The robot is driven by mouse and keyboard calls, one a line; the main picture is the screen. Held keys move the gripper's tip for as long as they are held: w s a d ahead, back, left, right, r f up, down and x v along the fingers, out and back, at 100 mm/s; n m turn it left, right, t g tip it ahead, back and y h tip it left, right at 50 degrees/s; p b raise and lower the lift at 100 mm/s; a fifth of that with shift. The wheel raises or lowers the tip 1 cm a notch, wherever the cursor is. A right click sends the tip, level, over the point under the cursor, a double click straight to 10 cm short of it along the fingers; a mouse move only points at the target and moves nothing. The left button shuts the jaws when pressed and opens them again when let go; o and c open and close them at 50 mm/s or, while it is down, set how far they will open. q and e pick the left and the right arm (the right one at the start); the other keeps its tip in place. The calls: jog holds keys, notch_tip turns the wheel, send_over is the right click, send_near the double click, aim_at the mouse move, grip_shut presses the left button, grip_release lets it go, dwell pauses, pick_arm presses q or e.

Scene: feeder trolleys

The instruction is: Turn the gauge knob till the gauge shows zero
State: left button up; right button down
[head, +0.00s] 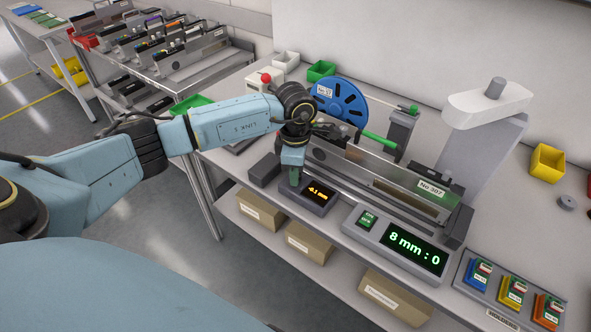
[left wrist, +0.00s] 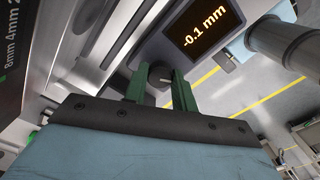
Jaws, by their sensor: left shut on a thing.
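The gauge (head: 309,196) is a dark box near the table's front edge, with an orange display. The display (left wrist: 205,25) reads -0.1 mm in the left wrist view. The gauge knob (left wrist: 159,75) is a dark round knob with a pale line on it, between the green fingers of my left gripper (left wrist: 160,88). My left gripper (head: 294,180) points down over the left end of the gauge and is shut on the knob. In the head view the gripper hides the knob. My right gripper is in neither view.
Behind the gauge stands a long metal feeder (head: 375,178) labelled No 307, with a blue reel (head: 338,102). To the right are a console (head: 395,245) showing "8 mm : 0" and a holders tray (head: 484,308). A yellow bin (head: 546,163) stands farther back.

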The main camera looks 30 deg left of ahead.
pick_arm(q)
jog(key=n, duration=0.5)
jog(key=shift+n, duration=0.4)
dwell(0.4)
jog(key=o, duration=1)
jog(key=shift+r, duration=0.15)
notch_tip(320, 180, up, 13)
jog(key=shift+r, duration=0.1)
